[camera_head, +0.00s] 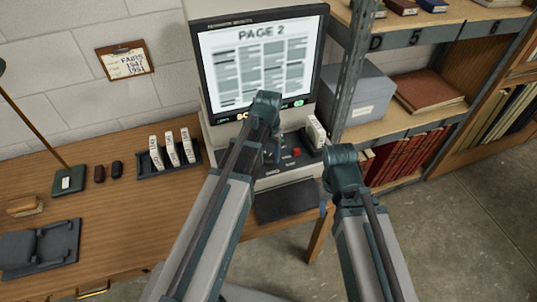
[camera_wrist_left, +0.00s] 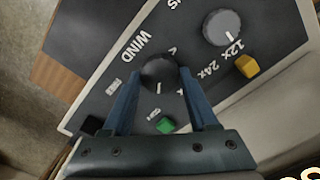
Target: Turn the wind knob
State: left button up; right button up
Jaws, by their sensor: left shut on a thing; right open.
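The wind knob (camera_wrist_left: 159,70) is a dark round knob with a white mark, beside the printed word WIND on the reader's dark control panel (camera_wrist_left: 112,55). My left gripper (camera_wrist_left: 160,77) has its two blue fingers closed on the knob's sides. In the head view my left arm hides the knob and most of that gripper (camera_head: 271,152). My right gripper (camera_head: 326,190) is low, right of the reader, apart from the panel; it is open, its fingers mostly hidden by my arm.
A grey knob (camera_wrist_left: 222,27), a yellow button (camera_wrist_left: 247,66) and a green button (camera_wrist_left: 165,125) are close to the wind knob. The reader's screen (camera_head: 258,65) shows PAGE 2. A rack of boxes (camera_head: 152,165) stands left; a metal shelf post (camera_head: 352,75) stands right.

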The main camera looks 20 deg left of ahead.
aim_at(269, 157)
pick_arm(q)
jog(key=shift+m, duration=1)
jog(key=o, duration=1.4)
jog(key=shift+c, duration=0.2)
jog(key=shift+r, duration=0.1)
notch_tip(269, 157, up, 14)
jog(key=p, duration=1.3)
jog(key=shift+f+p, duration=0.2)
jog(key=shift+p, duration=0.2)
